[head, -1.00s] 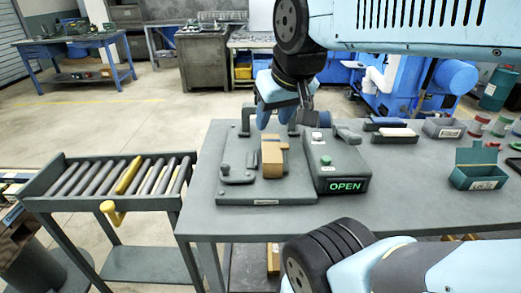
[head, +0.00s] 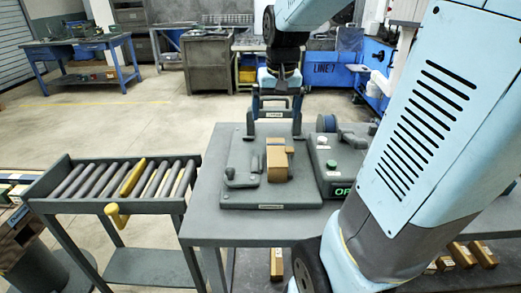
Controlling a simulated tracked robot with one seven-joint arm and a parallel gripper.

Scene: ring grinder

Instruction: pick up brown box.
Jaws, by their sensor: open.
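The brown box (head: 277,162) stands on a grey fixture plate (head: 240,192) on the table. My gripper (head: 275,132) is open, pointing down, with its two fingers spread left and right. In the head view it appears just behind and above the box, with nothing between the fingers. How far the fingertips are from the box and the plate cannot be told from this one view.
A grey control box (head: 332,162) with a green button stands right of the plate, its lit sign partly hidden by my arm. A clamp handle (head: 240,178) is left of the box. A roller conveyor (head: 125,185) stands left of the table. My arm hides the table's right side.

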